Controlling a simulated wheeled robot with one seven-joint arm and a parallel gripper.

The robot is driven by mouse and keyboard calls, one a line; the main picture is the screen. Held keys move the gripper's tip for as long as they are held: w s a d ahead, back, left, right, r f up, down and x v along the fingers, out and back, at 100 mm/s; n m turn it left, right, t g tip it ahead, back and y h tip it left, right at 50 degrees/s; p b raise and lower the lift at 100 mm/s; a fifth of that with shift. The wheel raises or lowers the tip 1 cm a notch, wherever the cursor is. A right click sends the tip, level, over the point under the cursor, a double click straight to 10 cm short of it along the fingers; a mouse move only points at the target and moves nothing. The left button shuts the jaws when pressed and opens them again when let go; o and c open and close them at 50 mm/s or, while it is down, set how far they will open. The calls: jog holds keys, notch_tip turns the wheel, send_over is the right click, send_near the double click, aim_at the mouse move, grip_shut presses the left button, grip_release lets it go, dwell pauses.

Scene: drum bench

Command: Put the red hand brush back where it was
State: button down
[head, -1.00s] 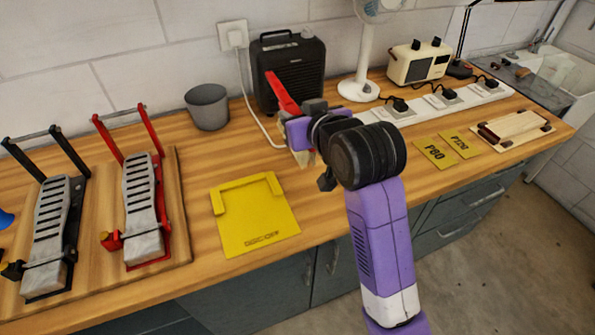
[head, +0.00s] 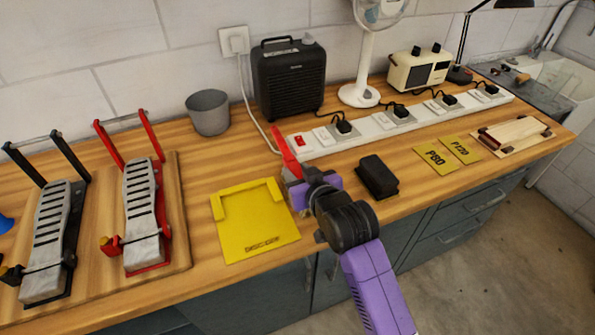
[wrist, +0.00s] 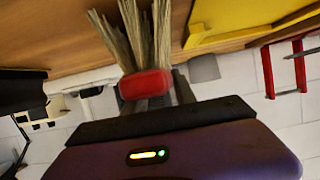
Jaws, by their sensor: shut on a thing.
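The red hand brush (head: 287,153) is in my gripper (head: 297,185), its red handle sticking up and back to the left. In the wrist view the red end of the brush (wrist: 146,84) lies between the fingers of my gripper (wrist: 148,101), with pale bristles (wrist: 128,38) fanning out toward the bench. In the head view the bristles are mostly hidden behind the gripper. The gripper is just right of the yellow plate (head: 272,236), over the bench. I cannot tell whether the bristles touch the wood.
A black block (head: 377,177) stands close right of my gripper. A white power strip (head: 365,132) runs behind it. A grey cup (head: 209,113), a black heater (head: 288,80) and a white fan (head: 360,93) stand at the back. Two pedals (head: 141,200) are at left.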

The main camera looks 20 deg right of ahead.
jog(key=shift+s+f+b, duration=0.1)
jog(key=shift+f+b, duration=0.2)
jog(key=shift+f, duration=0.45)
jog(key=c, duration=1)
grip_release()
jog(key=shift+f, duration=0.15)
jog(key=shift+r, duration=0.2)
jog(key=v, duration=0.4)
jog(key=r+v, duration=0.1)
jog(key=v, duration=0.7)
jog(key=shift+r, duration=0.3)
jog(key=shift+f, duration=0.1)
